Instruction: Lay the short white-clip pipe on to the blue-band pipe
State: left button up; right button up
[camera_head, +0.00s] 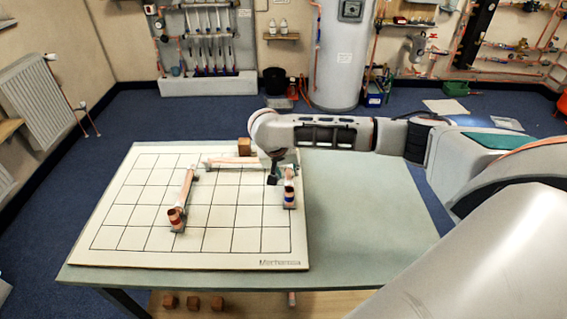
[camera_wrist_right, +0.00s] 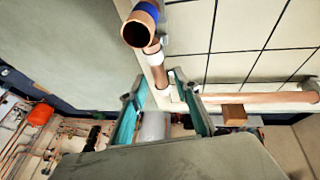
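My right gripper (camera_head: 281,174) is low over that piece. In the wrist view its fingers (camera_wrist_right: 160,88) are apart, on either side of the white end. My left gripper is not in view.
A red-band pipe (camera_head: 178,217) lies left on the board (camera_head: 120,243), and another pipe (camera_head: 222,162) runs along its back edge. A wooden block (camera_head: 244,147) sits behind it. The green tabletop (camera_head: 350,230) right of the board is clear.

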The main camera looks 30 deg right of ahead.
jog(key=v, duration=1)
jog(key=shift+r, duration=0.2)
jog(key=shift+a, duration=0.1)
